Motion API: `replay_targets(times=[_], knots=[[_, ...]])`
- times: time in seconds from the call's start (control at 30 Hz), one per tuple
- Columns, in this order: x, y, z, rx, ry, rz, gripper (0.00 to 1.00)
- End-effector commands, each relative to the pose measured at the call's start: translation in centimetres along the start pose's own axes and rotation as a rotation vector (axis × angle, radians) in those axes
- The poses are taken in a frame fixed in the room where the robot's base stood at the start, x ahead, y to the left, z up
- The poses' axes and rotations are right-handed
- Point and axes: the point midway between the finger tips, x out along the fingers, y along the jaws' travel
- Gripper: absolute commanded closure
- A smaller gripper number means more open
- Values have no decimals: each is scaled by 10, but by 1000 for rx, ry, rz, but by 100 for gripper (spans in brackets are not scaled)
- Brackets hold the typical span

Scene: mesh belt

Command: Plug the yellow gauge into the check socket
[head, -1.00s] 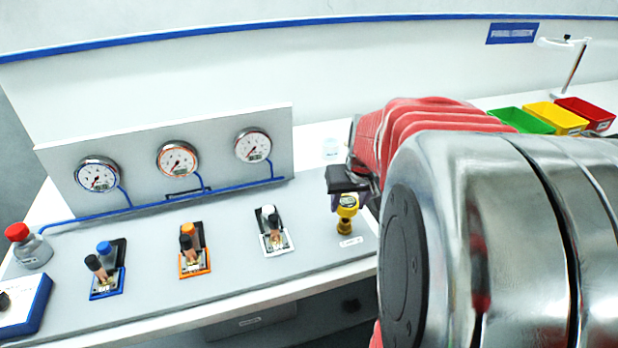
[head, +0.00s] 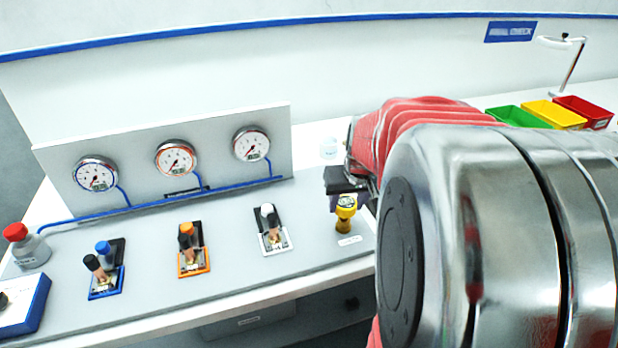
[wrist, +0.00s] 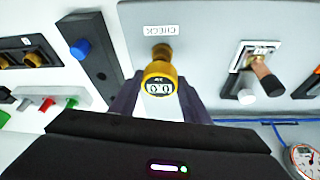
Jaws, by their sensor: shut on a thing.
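The yellow gauge (head: 346,203) is upright at the right end of the grey panel, next to the small CHECK label (head: 350,240). In the wrist view the gauge (wrist: 159,80) shows a small display, and a brass fitting (wrist: 162,53) lies at its far end, beside the CHECK label (wrist: 174,30). My gripper (wrist: 160,100) is shut on the gauge, with a dark finger on each side. In the head view my gripper (head: 345,185) is partly hidden by my arm. The check socket itself is hidden under the gauge, so I cannot tell how deep it sits.
Valve blocks in white (head: 272,240), orange (head: 194,260) and blue (head: 106,281) stand left on the panel. Dial gauges (head: 176,158) line the upright board behind. A red-capped bottle (head: 28,247) is far left. Green, yellow and red bins (head: 553,114) are back right.

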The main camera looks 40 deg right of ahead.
Motion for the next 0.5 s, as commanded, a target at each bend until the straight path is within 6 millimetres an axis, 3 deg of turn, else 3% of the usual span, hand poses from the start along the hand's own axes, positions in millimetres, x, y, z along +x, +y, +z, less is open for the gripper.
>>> replay_targets(times=[0.5], knots=[[8, 0, 4, 1, -1, 0, 83]])
